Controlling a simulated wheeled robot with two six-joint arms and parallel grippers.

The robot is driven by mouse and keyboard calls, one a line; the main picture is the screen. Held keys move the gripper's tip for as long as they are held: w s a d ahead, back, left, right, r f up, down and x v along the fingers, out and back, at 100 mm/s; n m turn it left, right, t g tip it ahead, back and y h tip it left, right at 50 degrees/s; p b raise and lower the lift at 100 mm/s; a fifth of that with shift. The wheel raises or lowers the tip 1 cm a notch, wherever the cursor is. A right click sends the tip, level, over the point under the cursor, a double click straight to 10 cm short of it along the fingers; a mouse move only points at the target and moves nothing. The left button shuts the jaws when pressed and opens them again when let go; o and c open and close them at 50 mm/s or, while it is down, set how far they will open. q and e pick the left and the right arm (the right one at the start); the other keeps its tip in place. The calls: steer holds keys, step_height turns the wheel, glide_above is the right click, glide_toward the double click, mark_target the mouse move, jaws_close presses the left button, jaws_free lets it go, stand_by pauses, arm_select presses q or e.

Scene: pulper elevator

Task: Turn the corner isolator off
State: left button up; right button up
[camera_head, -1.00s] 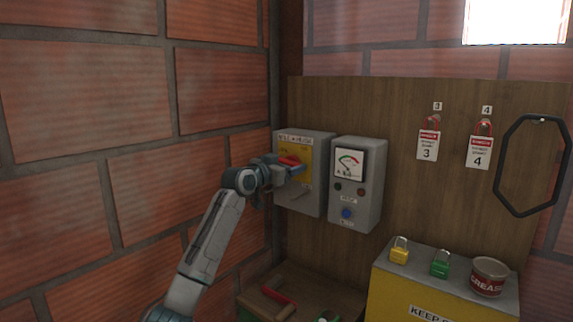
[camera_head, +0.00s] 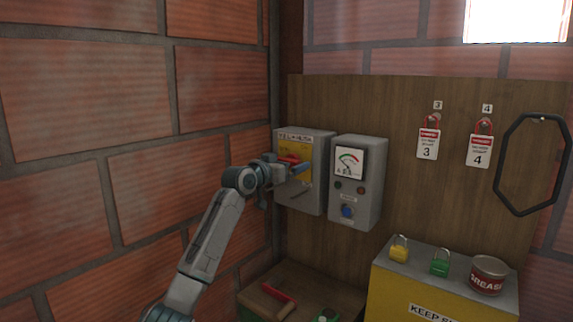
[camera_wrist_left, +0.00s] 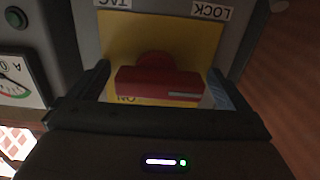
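The corner isolator (camera_head: 312,185) is a grey box with a yellow plate and a red handle (camera_head: 289,159), on the board by the brick corner. My left gripper (camera_head: 282,168) is at its front and partly covers the plate and handle. In the left wrist view the red handle (camera_wrist_left: 158,82) lies crosswise between my open fingers, with a narrow gap at each end. A pale mark is on the handle's right end. An upside-down "ON" label shows below its left part; "TAG" and "LOCK" labels are at the top. My right gripper is not in view.
A grey meter box (camera_head: 357,182) stands close to the isolator's right. Danger tags (camera_head: 428,143) and a black hasp ring (camera_head: 533,165) hang further right. A yellow box (camera_head: 425,290) below carries yellow and green padlocks (camera_head: 399,250) and a grease tin (camera_head: 488,275). The brick wall is close on the left.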

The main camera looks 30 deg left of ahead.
arm_select(q)
steer(key=shift+s, duration=0.1)
steer(key=shift+s, duration=0.25)
steer(key=s+b, duration=0.5)
steer(key=s, duration=0.5)
steer(key=shift+a, duration=0.4)
